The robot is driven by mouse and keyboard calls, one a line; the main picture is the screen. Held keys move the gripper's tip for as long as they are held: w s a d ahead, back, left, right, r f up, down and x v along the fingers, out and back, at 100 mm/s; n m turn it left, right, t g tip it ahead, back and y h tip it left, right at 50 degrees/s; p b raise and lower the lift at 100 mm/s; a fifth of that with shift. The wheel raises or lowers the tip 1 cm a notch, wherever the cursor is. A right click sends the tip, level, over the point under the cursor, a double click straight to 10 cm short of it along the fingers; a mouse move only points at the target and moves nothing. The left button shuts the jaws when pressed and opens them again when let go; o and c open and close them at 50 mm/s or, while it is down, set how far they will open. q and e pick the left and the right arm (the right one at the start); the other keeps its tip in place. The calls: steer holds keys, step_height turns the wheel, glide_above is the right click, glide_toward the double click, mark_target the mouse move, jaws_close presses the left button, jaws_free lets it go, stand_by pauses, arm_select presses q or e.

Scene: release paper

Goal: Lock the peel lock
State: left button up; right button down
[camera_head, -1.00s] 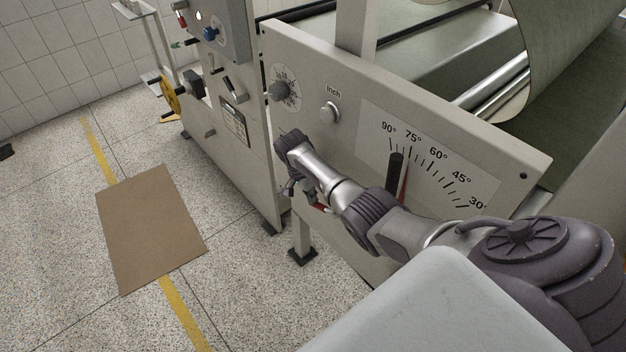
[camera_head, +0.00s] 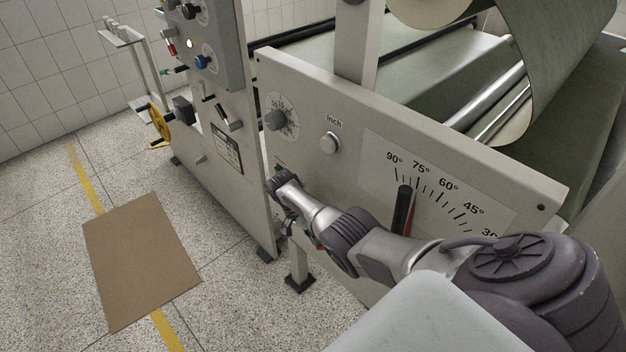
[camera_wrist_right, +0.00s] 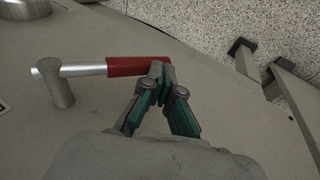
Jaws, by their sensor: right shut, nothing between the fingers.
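A lever with a red grip (camera_wrist_right: 138,66) and a bare silver rod lies across the right wrist view, its rod passing through a grey post (camera_wrist_right: 55,88) on the machine's surface. I take it for the peel lock. My right gripper (camera_wrist_right: 160,82) is shut and empty, its fingertips at the grip's right end and overlapping it in the picture; I cannot tell whether they touch. In the head view my right arm reaches along the machine's front panel (camera_head: 345,85), and its gripper is small and partly hidden. My left gripper is not in view.
The panel carries an angle scale with a black lever (camera_head: 402,209), an Inch button (camera_head: 329,142) and a knob (camera_head: 276,120). A control box (camera_head: 205,45) stands left of it. A brown mat (camera_head: 142,260) lies on open floor.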

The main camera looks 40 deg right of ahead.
mark_target(319, 247)
steer(key=shift+s+f, duration=0.35)
steer(key=shift+f, duration=0.15)
steer(key=shift+s+f, duration=0.1)
steer(key=shift+f, duration=0.2)
steer(key=shift+s+f+p, duration=0.3)
steer(key=shift+s+f, duration=0.15)
steer(key=shift+f, duration=0.05)
steer(key=shift+s+d+f, duration=0.1)
steer(key=shift+s+f, duration=0.2)
steer(key=shift+s, duration=0.15)
steer(key=shift+s+f+p, duration=0.35)
steer(key=shift+s+p, duration=0.05)
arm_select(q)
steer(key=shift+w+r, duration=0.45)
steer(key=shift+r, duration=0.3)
arm_select(e)
steer(key=shift+s+f, duration=0.1)
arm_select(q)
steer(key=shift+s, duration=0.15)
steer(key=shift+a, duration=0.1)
arm_select(e)
steer(key=shift+d, duration=0.1)
